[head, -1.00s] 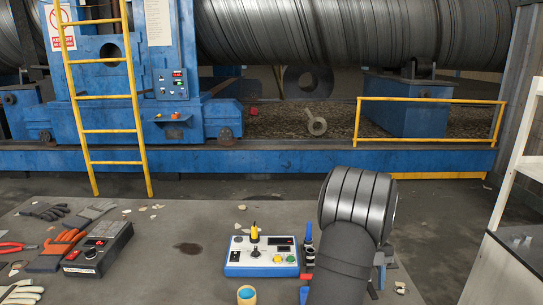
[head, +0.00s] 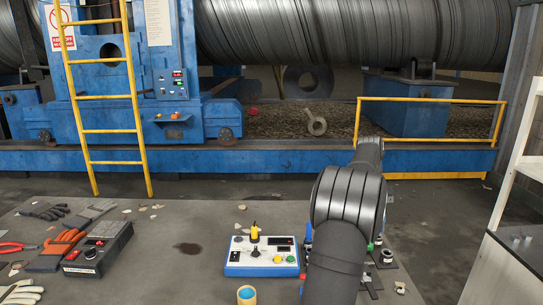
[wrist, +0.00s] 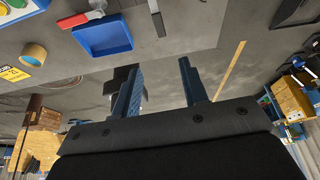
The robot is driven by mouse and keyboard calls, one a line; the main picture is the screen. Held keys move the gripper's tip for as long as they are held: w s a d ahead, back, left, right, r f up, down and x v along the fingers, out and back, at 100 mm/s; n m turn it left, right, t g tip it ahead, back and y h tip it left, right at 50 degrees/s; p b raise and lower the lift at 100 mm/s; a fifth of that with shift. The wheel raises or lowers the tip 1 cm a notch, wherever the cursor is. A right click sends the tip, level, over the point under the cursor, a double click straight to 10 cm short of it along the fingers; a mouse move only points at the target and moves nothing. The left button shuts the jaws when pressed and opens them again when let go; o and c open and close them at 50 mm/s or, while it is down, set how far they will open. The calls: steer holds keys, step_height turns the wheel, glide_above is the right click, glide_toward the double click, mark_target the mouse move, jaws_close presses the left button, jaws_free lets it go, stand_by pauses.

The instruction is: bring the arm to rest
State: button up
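My gripper (wrist: 160,80) shows in the wrist view with its two blue fingers spread apart and nothing between them. It hangs in the air, away from the objects in that view. In the head view my dark arm rises at the right of the workbench and hides part of the bench. The gripper itself cannot be made out there.
A control box (head: 262,256), a tape roll (head: 246,295), a black box (head: 98,250) and gloves (head: 72,238) lie on the grey bench (head: 180,215). The wrist view shows a blue tray (wrist: 103,38). A yellow ladder (head: 104,100) and blue machine stand behind.

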mark_target(373, 290)
steer(key=x, duration=1.7)
steer(key=shift+s+f, duration=0.15)
steer(key=shift+s, duration=0.05)
steer(key=shift+w+d+n, duration=0.15)
steer(key=shift+d+n, duration=0.1)
steer(key=shift+n, duration=0.15)
steer(key=shift+d+n+h, duration=0.3)
steer(key=shift+n+h, duration=0.2)
steer(key=shift+n, duration=0.2)
steer(key=shift+o, duration=0.2)
